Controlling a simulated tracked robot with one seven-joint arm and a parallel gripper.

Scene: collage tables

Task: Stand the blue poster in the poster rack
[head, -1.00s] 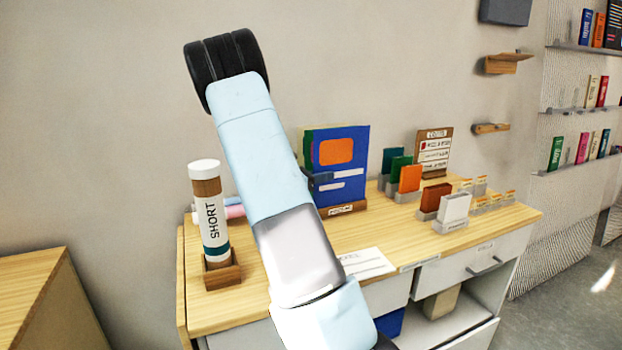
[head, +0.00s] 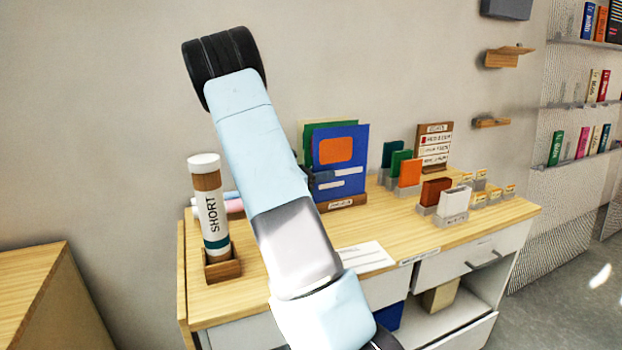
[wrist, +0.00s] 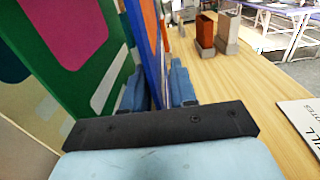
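The blue poster (head: 341,150), with an orange block and pale stripes, stands upright in the head view, its lower edge at the wooden poster rack (head: 345,203). A green poster (head: 318,130) stands behind it, and its pink-patterned face (wrist: 75,30) fills the left of the wrist view. In the wrist view my gripper (wrist: 158,88) has one blue finger on each side of the blue poster (wrist: 150,45), seen nearly edge-on. The fingers look a little apart, with a narrow gap on the right side. In the head view my arm hides most of the gripper.
A white "SHORT" tube (head: 210,205) stands in a wooden holder at the left. Small coloured cards in grey holders (head: 410,175) and a wooden sign (head: 434,145) stand to the right. A white paper (head: 365,258) lies at the table's front. Bare tabletop lies between.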

